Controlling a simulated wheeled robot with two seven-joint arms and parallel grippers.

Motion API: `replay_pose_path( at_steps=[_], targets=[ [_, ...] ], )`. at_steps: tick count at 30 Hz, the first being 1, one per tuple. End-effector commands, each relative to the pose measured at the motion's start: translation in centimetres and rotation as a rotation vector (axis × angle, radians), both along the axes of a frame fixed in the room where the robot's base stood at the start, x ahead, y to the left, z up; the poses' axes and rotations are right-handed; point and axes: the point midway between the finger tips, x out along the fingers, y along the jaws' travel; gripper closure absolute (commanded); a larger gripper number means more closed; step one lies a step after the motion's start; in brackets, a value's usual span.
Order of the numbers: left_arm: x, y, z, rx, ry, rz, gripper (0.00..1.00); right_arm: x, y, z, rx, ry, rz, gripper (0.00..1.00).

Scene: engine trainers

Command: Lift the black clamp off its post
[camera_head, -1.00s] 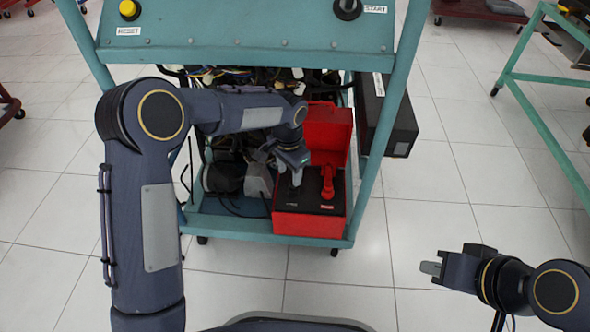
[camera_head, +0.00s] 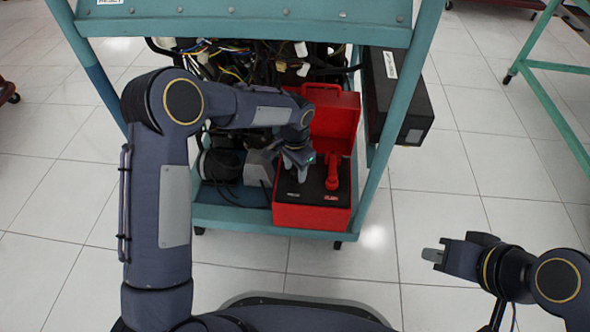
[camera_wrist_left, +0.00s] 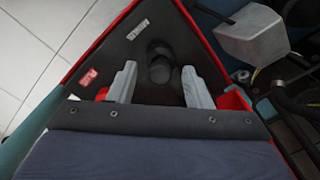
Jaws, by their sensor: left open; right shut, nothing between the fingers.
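The black clamp (camera_wrist_left: 160,64) shows in the left wrist view as a dark round shape on the dark panel of the red box. It lies between and just beyond the fingertips of my left gripper (camera_wrist_left: 158,85), which is open with a finger on either side. In the head view my left gripper (camera_head: 298,163) is over the left part of the red box (camera_head: 312,217) and hides the clamp. The post cannot be made out clearly. My right gripper (camera_head: 437,256) is shut and empty, over the floor at the right.
A red clamp (camera_head: 332,172) stands on the panel right of my left gripper. The box's raised red lid (camera_head: 335,115) is behind it. A grey block (camera_head: 260,167) stands close on the left. The teal frame (camera_head: 392,100) and a black case (camera_head: 398,100) bound the right.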

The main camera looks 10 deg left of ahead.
Motion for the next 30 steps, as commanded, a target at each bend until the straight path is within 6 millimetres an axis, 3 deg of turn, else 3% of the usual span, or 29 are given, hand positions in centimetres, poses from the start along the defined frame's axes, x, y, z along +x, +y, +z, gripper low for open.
replay_pose_path(
  at_steps=[5, 16, 23, 30],
  targets=[
    [0.0, 0.0, 0.1, 0.000, 0.000, 0.000, 0.55, 0.0, 0.0, 0.1, 0.000, 0.000, 0.000, 1.00],
    [0.0, 0.0, 0.1, 0.001, -0.001, 0.000, 1.00, 0.0, 0.0, 0.1, 0.000, 0.000, 0.000, 1.00],
    [0.0, 0.0, 0.2, 0.001, 0.002, 0.000, 1.00, 0.0, 0.0, 0.2, 0.000, 0.000, 0.000, 1.00],
    [0.4, 0.0, 1.4, -0.001, 0.064, 0.002, 1.00, 0.0, 0.0, 2.9, 0.000, 0.000, 0.000, 1.00]
  ],
)
